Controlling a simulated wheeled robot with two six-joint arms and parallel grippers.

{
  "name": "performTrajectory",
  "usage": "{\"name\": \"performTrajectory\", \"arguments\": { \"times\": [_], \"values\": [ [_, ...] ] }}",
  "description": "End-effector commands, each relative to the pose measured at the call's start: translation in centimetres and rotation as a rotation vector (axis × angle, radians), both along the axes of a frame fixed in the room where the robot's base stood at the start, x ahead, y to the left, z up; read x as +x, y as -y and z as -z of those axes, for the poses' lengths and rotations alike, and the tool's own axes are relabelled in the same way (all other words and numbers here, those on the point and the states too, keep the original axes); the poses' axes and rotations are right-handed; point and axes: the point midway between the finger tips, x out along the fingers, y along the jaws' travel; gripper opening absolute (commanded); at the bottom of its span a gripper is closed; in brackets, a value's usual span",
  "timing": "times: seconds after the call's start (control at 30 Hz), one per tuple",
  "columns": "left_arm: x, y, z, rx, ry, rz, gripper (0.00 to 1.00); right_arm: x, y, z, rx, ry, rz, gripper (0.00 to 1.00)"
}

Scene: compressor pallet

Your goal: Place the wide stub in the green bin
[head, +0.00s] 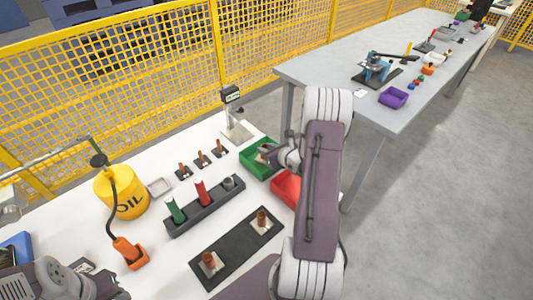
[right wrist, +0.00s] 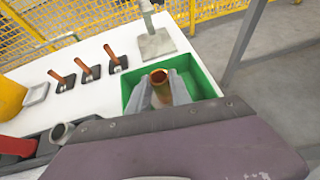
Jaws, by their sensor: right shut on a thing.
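My right gripper (head: 268,153) is over the green bin (head: 248,167). In the right wrist view its two grey fingers (right wrist: 161,92) are shut on a copper-brown stub (right wrist: 159,77), held upright with its round top end showing. The stub is within the outline of the green bin (right wrist: 132,88); its lower end is hidden by the fingers and my wrist, so I cannot tell whether it touches the bin floor. A grey part of my left arm shows at the lower left of the head view; its fingertips cannot be made out.
A red bin (head: 285,187) stands beside the green one, partly behind my arm. A dark mat (head: 237,246) holds two copper pieces on pale squares. A dark rack (head: 205,207) holds green, red and grey cylinders. A scale-like stand (head: 236,130) is behind the green bin.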

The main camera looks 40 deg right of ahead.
Motion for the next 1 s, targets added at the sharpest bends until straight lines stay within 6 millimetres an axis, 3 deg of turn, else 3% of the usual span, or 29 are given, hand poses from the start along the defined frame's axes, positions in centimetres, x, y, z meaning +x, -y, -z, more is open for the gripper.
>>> {"name": "performTrajectory", "arguments": {
  "times": [0.1, 0.5, 0.53, 0.6, 1.0],
  "values": [
    [0.0, 0.0, 0.4, 0.0, 0.0, 0.0, 0.36, 0.0, 0.1, 1.7, 0.0, 0.001, 0.001, 0.0],
    [0.0, 0.0, 0.9, 0.0, 0.0, 0.0, 0.36, 0.0, 0.1, 2.2, -0.002, 0.003, 0.0, 0.0],
    [0.0, 0.0, 0.8, 0.0, 0.0, 0.0, 0.36, 0.0, 0.1, 2.1, -0.001, 0.002, 0.0, 0.31],
    [0.0, 0.0, 0.7, 0.0, 0.0, 0.0, 0.36, 0.0, 0.1, 2.1, -0.001, 0.002, 0.001, 0.47],
    [0.0, 0.0, 0.1, 0.0, 0.0, 0.0, 0.36, -0.3, 0.1, 1.4, 0.0, 0.001, 0.002, 0.47]
  ]
}}
